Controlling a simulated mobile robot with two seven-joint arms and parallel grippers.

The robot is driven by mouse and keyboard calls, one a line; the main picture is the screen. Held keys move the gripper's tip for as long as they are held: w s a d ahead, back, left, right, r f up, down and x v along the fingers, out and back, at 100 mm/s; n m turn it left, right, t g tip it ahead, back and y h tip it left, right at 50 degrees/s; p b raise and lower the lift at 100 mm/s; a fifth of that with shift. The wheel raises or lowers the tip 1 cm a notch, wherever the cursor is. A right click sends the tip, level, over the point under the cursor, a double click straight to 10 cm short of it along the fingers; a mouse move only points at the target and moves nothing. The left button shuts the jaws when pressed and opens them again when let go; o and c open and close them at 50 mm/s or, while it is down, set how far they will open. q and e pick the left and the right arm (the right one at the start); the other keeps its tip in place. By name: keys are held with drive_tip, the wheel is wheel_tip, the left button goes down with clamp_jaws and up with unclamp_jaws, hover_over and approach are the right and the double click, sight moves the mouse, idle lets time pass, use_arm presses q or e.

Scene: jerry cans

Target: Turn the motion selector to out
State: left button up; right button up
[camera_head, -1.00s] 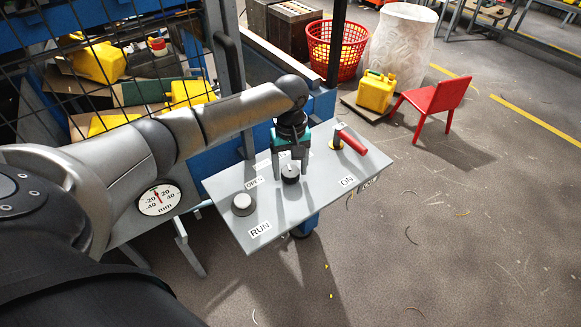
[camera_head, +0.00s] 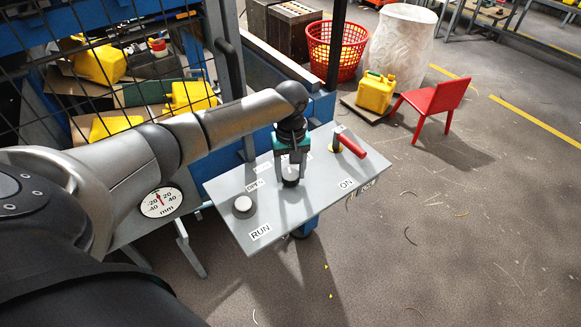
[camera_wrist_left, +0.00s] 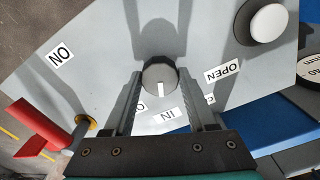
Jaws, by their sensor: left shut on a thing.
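The motion selector is a dark round knob (camera_head: 290,182) on the grey control panel (camera_head: 228,190). My left gripper (camera_head: 290,176) points down over the panel and is shut on this knob, one finger on each side. In the left wrist view the knob (camera_wrist_left: 159,77) shows between the fingers. Its white pointer mark (camera_wrist_left: 160,90) points down toward the IN label (camera_wrist_left: 166,115). A label beside it (camera_wrist_left: 140,107) is mostly hidden by a finger. My right gripper is not in view.
The panel also carries a pale push button (camera_head: 243,205) near RUN and a red lever (camera_head: 350,146) near ON. A round mm gauge (camera_head: 161,202) sits at left.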

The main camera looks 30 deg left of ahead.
use_arm(q)
drive_tip(key=m+p, duration=0.1)
drive_tip(key=p, duration=0.2)
drive_tip(key=shift+r, duration=0.2)
drive_tip(key=shift+m+p, duration=0.65)
drive_tip(key=shift+m, duration=0.05)
drive_tip(key=shift+f+m+p, duration=0.1)
drive_tip(key=shift+m+p, duration=0.7)
drive_tip(key=shift+m, duration=0.4)
drive_tip(key=shift+f+m+p, duration=0.1)
drive_tip(key=shift+m+p, duration=0.5)
drive_tip(key=shift+m, duration=0.7)
drive_tip(key=o, duration=1.4)
